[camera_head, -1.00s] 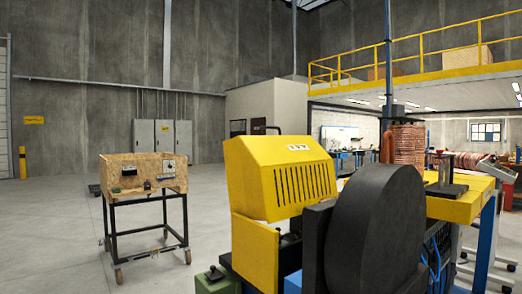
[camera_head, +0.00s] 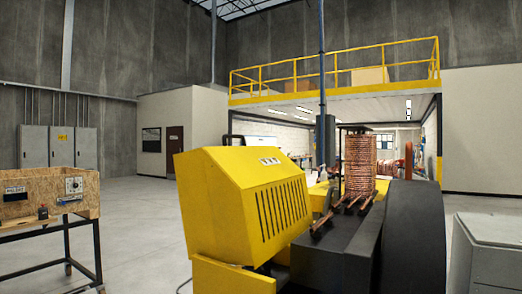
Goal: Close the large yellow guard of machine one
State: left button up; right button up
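The large yellow guard (camera_head: 245,205) of the machine is a boxy cover with dark slots on its slanted front and a small label on top. It stands left of a big dark round wheel (camera_head: 415,240) and a dark machine block (camera_head: 335,255). A gap with dark parts shows below the guard's lower right edge, above a lower yellow panel (camera_head: 232,278). A dark handle-like bar (camera_head: 250,138) shows behind the guard's top. Neither of my grippers is in view.
A wooden control box (camera_head: 45,195) on a wheeled black frame stands at the left. A grey cabinet (camera_head: 488,255) is at the right edge. Open concrete floor (camera_head: 130,225) lies between the box and the guard.

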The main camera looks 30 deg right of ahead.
aim_at(251, 186)
jog(key=i+j+z, duration=0.55)
jog(key=z, duration=0.25)
jog(key=i+j+z, duration=0.15)
jog(key=j+z, duration=0.25)
jog(key=i+j+z, duration=0.1)
jog(key=j+z, duration=0.3)
jog(key=j, duration=0.2)
